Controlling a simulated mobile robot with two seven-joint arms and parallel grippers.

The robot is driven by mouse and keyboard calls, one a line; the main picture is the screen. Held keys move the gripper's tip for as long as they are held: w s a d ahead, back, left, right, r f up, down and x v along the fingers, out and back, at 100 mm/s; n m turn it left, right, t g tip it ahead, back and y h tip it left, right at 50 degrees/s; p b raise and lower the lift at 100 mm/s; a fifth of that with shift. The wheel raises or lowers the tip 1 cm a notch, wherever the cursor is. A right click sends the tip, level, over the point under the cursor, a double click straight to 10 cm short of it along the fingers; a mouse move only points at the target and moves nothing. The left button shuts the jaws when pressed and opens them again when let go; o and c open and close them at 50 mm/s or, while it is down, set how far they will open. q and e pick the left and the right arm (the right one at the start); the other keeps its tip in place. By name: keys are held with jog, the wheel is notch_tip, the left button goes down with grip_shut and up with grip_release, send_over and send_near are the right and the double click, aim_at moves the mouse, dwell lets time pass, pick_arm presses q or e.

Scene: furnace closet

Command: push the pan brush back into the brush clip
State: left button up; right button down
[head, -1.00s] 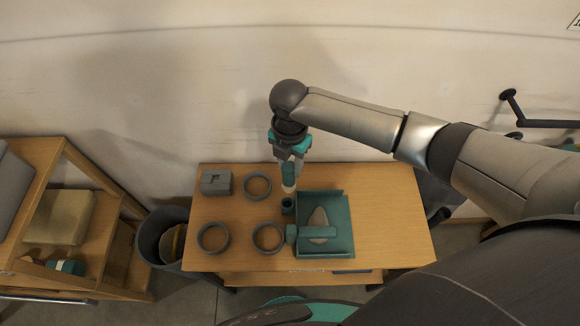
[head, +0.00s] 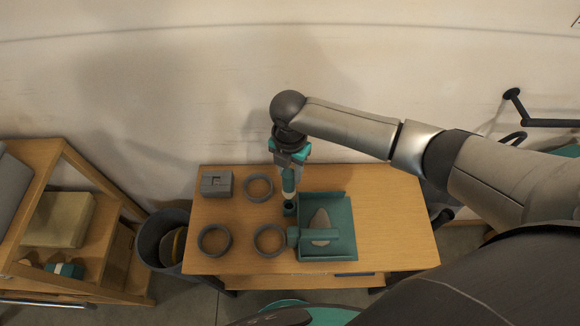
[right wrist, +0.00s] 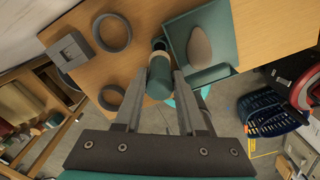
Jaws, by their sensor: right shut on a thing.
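The pan brush (head: 288,186), teal with a pale band, is held upright in my right gripper (head: 289,174). In the right wrist view the fingers are closed on the brush's teal end (right wrist: 159,82). My left gripper is not in view.
A beige oval piece (head: 320,224) lies in the dustpan. Grey rings (head: 258,188) and a grey block (head: 217,183) with a slot sit on the left of the wooden table (head: 398,225). The table's right side is clear. A grey bin (head: 150,240) stands at left.

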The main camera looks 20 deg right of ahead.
jog(key=shift+f+b, duration=1.15)
jog(key=shift+f, duration=1.15)
jog(key=shift+p, duration=0.45)
jog(key=shift+f+b, duration=1.25)
jog(key=shift+f, duration=0.55)
jog(key=shift+c, duration=2.1)
grip_release()
jog(key=shift+r, duration=0.1)
notch_tip(320, 180, up, 8)
jog(key=p, duration=0.8)
